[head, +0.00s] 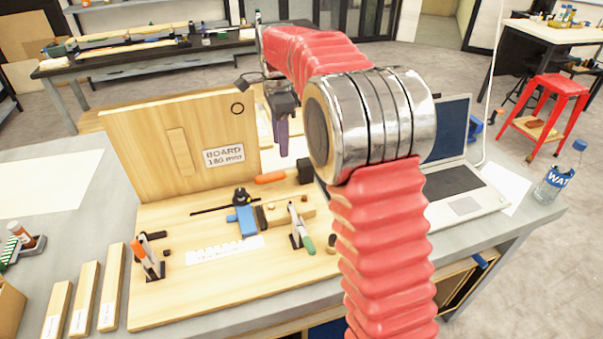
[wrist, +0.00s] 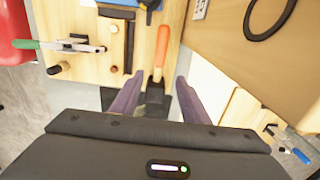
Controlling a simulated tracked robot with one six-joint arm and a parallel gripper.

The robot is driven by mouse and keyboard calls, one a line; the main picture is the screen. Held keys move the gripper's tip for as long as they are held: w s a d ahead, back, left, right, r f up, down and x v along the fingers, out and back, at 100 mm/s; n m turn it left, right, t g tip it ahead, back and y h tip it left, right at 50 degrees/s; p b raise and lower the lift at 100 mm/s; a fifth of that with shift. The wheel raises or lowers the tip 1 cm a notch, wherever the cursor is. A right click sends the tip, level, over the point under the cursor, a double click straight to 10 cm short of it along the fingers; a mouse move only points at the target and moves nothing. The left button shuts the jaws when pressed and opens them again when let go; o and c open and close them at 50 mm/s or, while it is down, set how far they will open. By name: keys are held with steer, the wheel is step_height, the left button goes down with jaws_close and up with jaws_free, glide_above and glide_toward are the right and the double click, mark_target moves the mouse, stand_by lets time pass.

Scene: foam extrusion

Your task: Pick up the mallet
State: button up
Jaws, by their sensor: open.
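The mallet has an orange handle (head: 271,178) and a black head (head: 305,171). It lies on the wooden board base (head: 215,300), near the foot of the upright panel. In the wrist view its orange handle (wrist: 162,48) points up the picture, and its dark head (wrist: 154,97) shows between the fingers, partly hidden by my gripper body. My gripper (head: 283,153) points down above the mallet, its purple fingers apart. In the wrist view my gripper (wrist: 157,82) is open and empty, with one finger on each side of the mallet head.
The upright wooden panel (head: 130,130) stands behind the mallet. A blue clamp fixture (head: 243,220) and a green-handled toggle clamp (head: 303,235) stand in front. A laptop (head: 465,190) is to the right. Wooden strips (head: 85,295) lie at the left.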

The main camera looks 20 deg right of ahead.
mark_target(281, 172)
step_height(281, 172, down, 7)
steer(key=shift+f, duration=0.1)
stand_by(0.3)
steer(key=shift+f, duration=0.1)
steer(key=shift+s+a+f, duration=0.1)
steer(key=shift+f, duration=1.15)
steer(key=shift+a+f, duration=0.1)
steer(key=shift+f, duration=1.15)
steer(key=shift+c, duration=0.5)
jaws_close()
